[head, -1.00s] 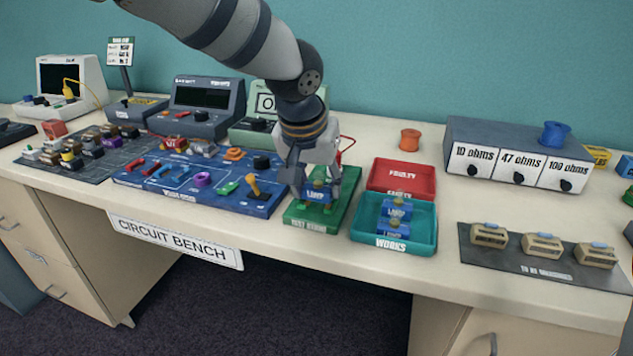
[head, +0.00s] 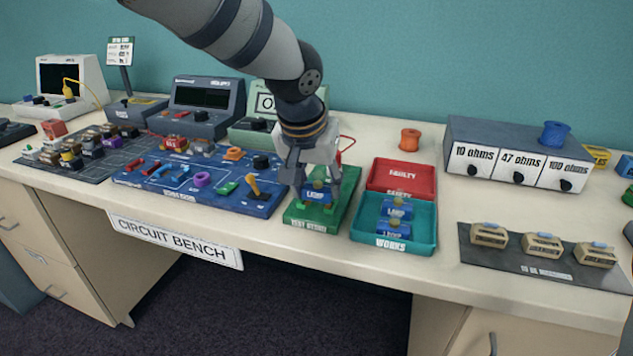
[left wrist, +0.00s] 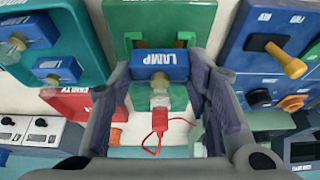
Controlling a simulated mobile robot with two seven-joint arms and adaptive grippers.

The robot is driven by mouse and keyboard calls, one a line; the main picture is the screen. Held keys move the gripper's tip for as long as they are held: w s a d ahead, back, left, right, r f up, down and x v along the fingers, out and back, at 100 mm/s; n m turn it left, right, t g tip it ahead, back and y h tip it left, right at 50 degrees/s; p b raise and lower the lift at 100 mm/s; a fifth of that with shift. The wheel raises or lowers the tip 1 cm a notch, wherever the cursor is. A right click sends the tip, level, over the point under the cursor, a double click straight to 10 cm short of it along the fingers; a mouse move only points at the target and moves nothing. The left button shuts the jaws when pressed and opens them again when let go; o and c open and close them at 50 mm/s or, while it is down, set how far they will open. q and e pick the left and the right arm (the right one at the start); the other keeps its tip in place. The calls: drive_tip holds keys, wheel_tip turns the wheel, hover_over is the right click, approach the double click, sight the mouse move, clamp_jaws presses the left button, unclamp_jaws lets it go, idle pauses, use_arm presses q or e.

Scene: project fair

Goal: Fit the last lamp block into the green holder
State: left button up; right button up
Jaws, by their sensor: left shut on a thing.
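A blue lamp block (head: 317,195) with a small bulb sits between the fingers of my left gripper (head: 317,189), over the green holder (head: 345,201). The left wrist view shows the block (left wrist: 160,59), its LAMP label and clear bulb between the two grey fingers, against the green holder (left wrist: 118,15). My left gripper is shut on this block. The block looks level and at the holder, but I cannot tell whether it is fully seated, as its underside is hidden. My right gripper is not in view.
Right of the holder are a teal WORKS tray (head: 437,222) with two lamp blocks and a red FAULTY tray (head: 374,181). Left is a blue circuit board (head: 262,208) with an upright yellow lever (head: 254,185). A red cable (left wrist: 157,142) lies behind the holder.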

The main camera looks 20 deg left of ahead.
use_arm(q)
drive_tip(key=shift+f, duration=0.35)
drive_tip(key=o, duration=1.2)
drive_tip(key=shift+o, duration=0.6)
drive_tip(key=o, duration=0.4)
drive_tip(key=shift+r, duration=4)
